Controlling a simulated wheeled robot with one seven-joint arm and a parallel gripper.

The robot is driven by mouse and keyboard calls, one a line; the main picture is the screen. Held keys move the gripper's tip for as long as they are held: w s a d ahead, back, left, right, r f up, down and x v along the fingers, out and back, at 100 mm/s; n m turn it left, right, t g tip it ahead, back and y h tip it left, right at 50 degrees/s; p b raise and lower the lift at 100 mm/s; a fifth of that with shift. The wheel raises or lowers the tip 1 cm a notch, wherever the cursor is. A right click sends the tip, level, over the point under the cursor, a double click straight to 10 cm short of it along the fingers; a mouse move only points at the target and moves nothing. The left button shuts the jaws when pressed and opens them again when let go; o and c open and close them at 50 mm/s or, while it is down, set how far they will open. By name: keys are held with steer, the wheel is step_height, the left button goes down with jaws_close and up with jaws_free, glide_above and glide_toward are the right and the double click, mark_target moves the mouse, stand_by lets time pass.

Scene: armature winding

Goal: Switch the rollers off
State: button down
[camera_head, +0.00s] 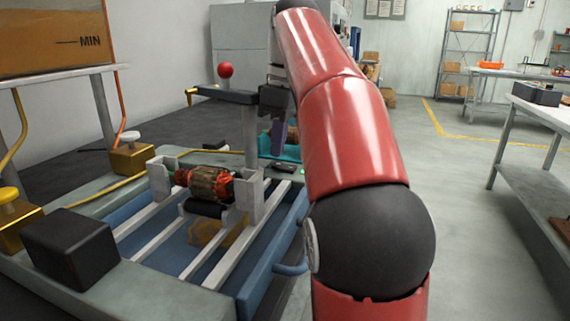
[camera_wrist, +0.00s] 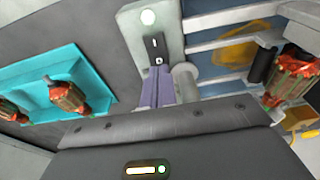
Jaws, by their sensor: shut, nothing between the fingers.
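The black rocker switch (camera_wrist: 157,48), marked I and O, sits on a grey plate in the wrist view. A round pale lamp (camera_wrist: 148,17) glows beside it. In the head view the switch (camera_head: 284,167) is small, at the corner of the machine. My gripper (camera_wrist: 157,78) has its purple fingers together, tips close to the O end; I cannot tell whether they touch. In the head view my gripper (camera_head: 278,150) points down above the switch. A red and copper armature (camera_head: 208,184) lies over a black roller (camera_head: 205,208), between grey supports.
A grey post (camera_head: 250,135) with a dark arm and red ball (camera_head: 225,70) stands close left of my gripper. A teal tray (camera_wrist: 95,65) with armatures lies beyond the switch. A black box (camera_head: 70,248) sits at the machine's near left. The floor at right is open.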

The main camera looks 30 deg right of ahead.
steer(key=shift+f+b, duration=0.6)
steer(key=shift+f, duration=0.3)
stand_by(0.8)
steer(key=shift+s, duration=0.1)
